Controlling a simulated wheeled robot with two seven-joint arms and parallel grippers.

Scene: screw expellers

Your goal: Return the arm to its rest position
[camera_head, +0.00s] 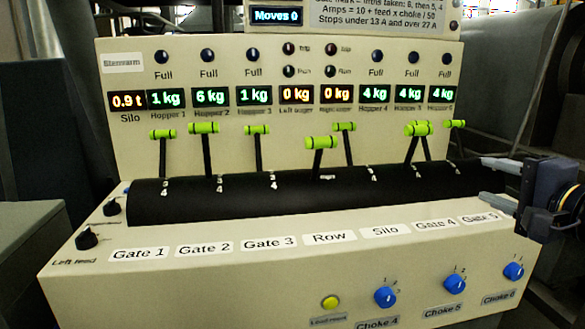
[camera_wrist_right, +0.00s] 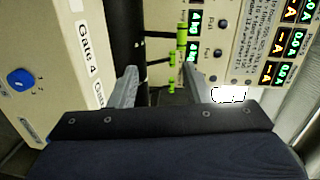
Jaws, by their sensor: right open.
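My right gripper (camera_head: 488,179) comes in from the right edge of the head view, at the right end of the black lever housing (camera_head: 300,197). Its two grey fingers are apart with nothing between them. In the right wrist view the open fingers (camera_wrist_right: 160,78) point toward the levers, and a green lever handle (camera_wrist_right: 182,40) shows near the right finger. In the head view the nearest handles are a pair (camera_head: 417,129) and a single far-right handle (camera_head: 455,124), clear of the fingers. My left gripper is not in view.
The cream console carries several green-handled levers, such as the Row lever (camera_head: 321,142), and blue choke knobs (camera_head: 386,297) on its front. A yellow button (camera_head: 330,302) is beside them. Black knobs (camera_head: 87,237) sit at the left. Displays fill the upright panel (camera_head: 290,60).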

